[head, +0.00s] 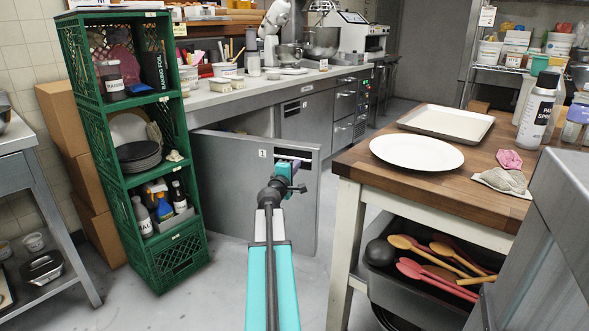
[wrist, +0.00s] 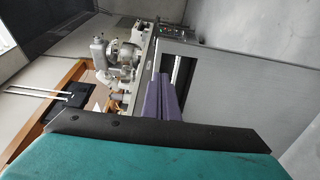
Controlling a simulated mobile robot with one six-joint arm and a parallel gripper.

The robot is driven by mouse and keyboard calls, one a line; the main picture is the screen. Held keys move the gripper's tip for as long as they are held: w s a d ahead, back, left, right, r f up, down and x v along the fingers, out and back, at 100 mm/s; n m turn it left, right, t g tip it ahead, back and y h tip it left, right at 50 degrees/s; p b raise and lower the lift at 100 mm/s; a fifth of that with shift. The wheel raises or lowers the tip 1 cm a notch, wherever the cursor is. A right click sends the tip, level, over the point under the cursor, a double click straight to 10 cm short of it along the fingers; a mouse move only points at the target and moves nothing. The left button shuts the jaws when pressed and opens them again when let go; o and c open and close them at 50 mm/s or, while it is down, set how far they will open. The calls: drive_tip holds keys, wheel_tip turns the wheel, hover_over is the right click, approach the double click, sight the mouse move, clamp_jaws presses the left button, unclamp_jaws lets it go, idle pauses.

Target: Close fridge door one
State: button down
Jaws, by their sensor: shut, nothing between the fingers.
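Fridge door one (head: 225,185) is a grey panel with a small "1" label, standing open and swung out from the counter front. Its dark recessed handle (head: 306,154) is near the top right edge. My gripper (head: 290,160) is shut and empty, with its purple fingers at the upper part of the door, beside the handle. In the wrist view, the purple fingers (wrist: 168,97) reach toward the dark handle slot (wrist: 185,70) in the grey door (wrist: 230,90). I cannot tell whether they touch it.
A green crate shelf (head: 168,262) stands left of the door. A wooden-topped table (head: 390,181) with a white plate (head: 416,152) and tray is close on the right. The steel counter (head: 215,99) runs behind. Bare floor lies around the door's foot.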

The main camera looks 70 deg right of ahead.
drive_tip(key=d+b, duration=0.1)
drive_tip(key=d, duration=0.9)
drive_tip(key=shift+w+d, duration=0.35)
drive_tip(key=shift+w, duration=0.05)
idle(0.4)
